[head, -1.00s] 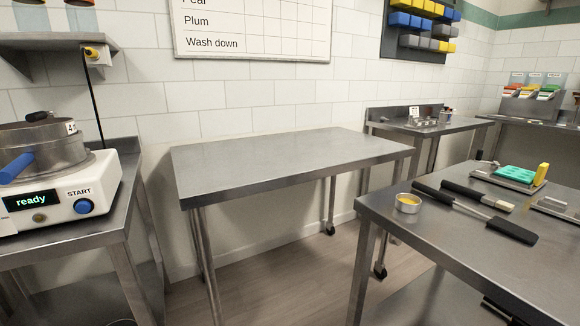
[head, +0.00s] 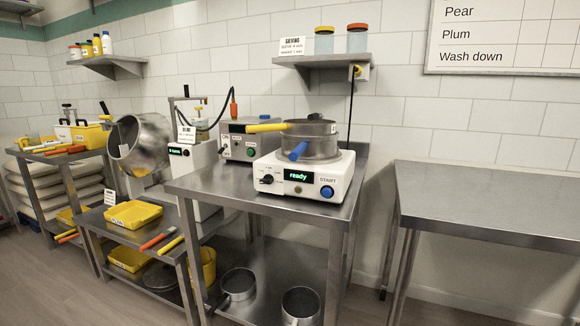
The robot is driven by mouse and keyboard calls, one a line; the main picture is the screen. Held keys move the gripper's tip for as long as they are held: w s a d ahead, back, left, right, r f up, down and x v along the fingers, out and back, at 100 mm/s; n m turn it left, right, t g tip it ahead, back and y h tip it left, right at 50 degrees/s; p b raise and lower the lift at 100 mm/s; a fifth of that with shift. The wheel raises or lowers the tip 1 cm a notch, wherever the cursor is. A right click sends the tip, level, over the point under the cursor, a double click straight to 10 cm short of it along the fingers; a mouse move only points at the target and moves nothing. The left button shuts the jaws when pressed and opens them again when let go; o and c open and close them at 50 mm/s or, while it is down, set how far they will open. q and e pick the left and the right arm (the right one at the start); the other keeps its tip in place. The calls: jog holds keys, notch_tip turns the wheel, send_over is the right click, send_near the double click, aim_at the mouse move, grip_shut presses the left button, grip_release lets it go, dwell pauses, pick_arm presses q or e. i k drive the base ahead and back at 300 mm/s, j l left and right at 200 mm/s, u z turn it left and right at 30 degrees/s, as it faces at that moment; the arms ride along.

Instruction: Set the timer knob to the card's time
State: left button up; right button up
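A white machine (head: 338,172) stands on a steel table left of the picture's right-hand bench. Its dark display (head: 299,175) reads "ready" in green. A black knob (head: 267,180) with small marks around it sits on its front left; the marks are too small to read. A blue START button (head: 327,192) sits on its front right. Neither gripper is in view.
A grey box (head: 236,146) with a green button stands behind the machine. Another white card (head: 187,134) is fixed to a white device at left. A tilted steel drum (head: 140,145) and yellow trays (head: 133,214) are further left. An empty steel table (head: 490,195) stands at right.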

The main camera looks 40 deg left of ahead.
aim_at(267, 179)
jog(key=u, duration=1.3)
